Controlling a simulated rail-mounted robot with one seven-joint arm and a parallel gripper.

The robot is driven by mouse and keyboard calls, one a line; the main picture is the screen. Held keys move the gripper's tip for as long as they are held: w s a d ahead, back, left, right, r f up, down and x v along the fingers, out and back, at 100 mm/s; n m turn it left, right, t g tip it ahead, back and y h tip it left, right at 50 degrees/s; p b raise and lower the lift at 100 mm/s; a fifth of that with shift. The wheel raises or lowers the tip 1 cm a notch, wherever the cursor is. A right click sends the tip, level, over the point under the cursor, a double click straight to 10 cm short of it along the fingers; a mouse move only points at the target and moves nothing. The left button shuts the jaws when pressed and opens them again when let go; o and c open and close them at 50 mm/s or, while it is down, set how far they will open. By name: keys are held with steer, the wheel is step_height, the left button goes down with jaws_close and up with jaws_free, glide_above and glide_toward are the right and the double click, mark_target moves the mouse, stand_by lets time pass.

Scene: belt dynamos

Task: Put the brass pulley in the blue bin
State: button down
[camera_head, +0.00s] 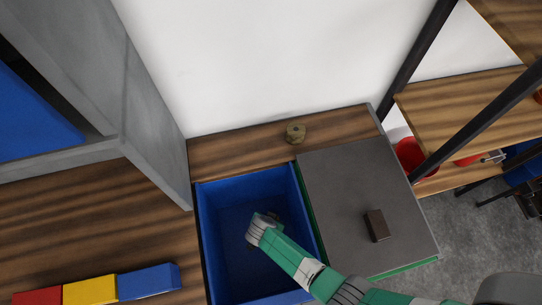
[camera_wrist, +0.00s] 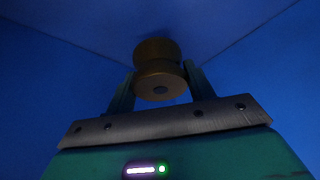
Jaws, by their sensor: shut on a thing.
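The blue bin (camera_head: 215,190) stands open on the wooden bench. My gripper (camera_head: 270,218) reaches down inside it, and the arm hides part of the bin. In the wrist view my gripper (camera_wrist: 160,88) is shut on a brass pulley (camera_wrist: 160,68), with blue bin walls (camera_wrist: 50,70) around it. In the head view the held pulley is mostly hidden. I cannot tell whether it touches the bin floor.
A grey lid (camera_head: 345,190) with a dark handle (camera_head: 377,225) covers a green-edged bin right of the blue one. A grey open cabinet door (camera_head: 155,150) stands at left. Red, yellow and blue blocks (camera_head: 90,289) lie front left. A shelf rack (camera_head: 470,100) is at right.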

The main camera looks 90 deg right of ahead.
steer(key=shift+f+b, duration=0.75)
steer(key=shift+f, duration=1.1)
steer(key=shift+f+b, duration=0.25)
steer(key=shift+b, duration=0.05)
steer(key=c, duration=0.6)
jaws_free()
steer(key=shift+o, duration=0.2)
steer(key=p+v, duration=0.5)
steer(key=v, duration=0.7)
steer(key=shift+r+p, duration=0.2)
steer(key=shift+p, duration=0.1)
